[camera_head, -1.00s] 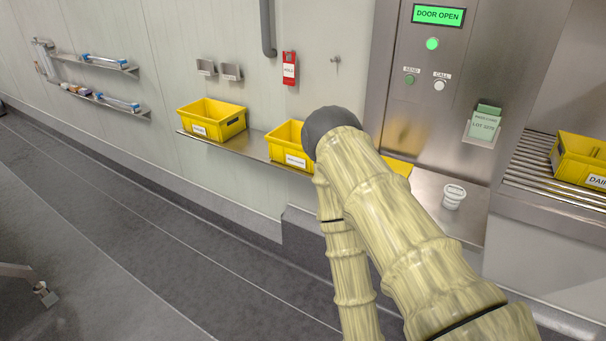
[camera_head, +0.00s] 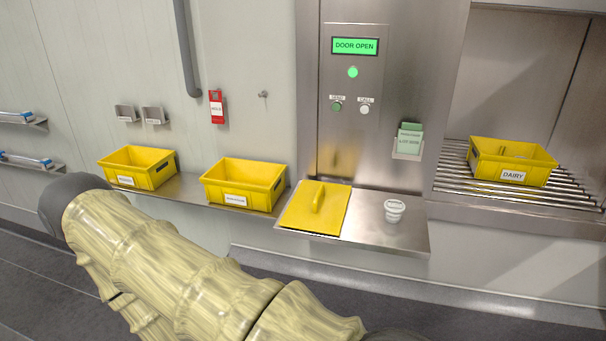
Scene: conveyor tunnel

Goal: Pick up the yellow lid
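The yellow lid (camera_head: 302,213) lies flat at the left end of a steel shelf (camera_head: 372,237), with a raised yellow handle (camera_head: 319,197) on top. Nothing covers it. My arm, in a wood-patterned sleeve, crosses the lower left of the view, well to the left of and nearer than the lid. My gripper itself does not show, so its opening and contents are hidden.
A white cup (camera_head: 394,211) stands right of the lid. Two yellow crates, one far left (camera_head: 139,168) and one nearer (camera_head: 244,184), sit on a lower ledge. A yellow DAIRY crate (camera_head: 511,161) sits on rollers (camera_head: 456,187) inside the opening at right. A green display reads DOOR OPEN.

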